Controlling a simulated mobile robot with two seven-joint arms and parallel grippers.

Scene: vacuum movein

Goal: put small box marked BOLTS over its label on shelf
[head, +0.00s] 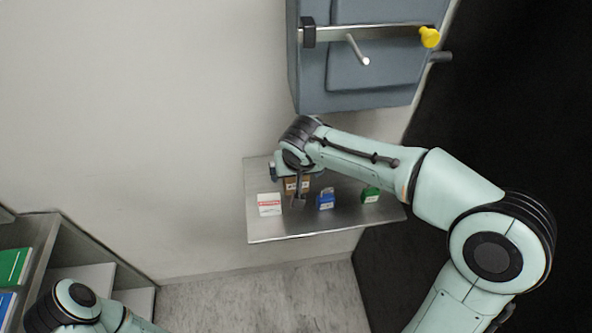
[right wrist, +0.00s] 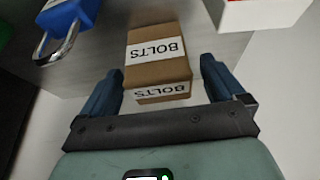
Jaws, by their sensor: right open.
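The small brown box marked BOLTS (right wrist: 158,50) sits on a grey metal shelf (head: 300,228). In the head view the box (head: 291,186) is partly covered by my right gripper (head: 298,194). In the right wrist view my right gripper (right wrist: 160,68) is open, with one finger on each side of the box's near end and narrow gaps between. White BOLTS stickers show on the box's top and near face. I see no separate shelf label; any under the box or arm is hidden. My left arm is at the lower left of the head view; its gripper is out of view.
A white and red box (head: 269,204) stands left of the brown box, a blue padlock (head: 326,201) right of it, and a green item (head: 371,195) farther right. A grey-blue cabinet (head: 370,75) with a bar hangs above. A shelf unit with green (head: 12,267) and blue items is lower left.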

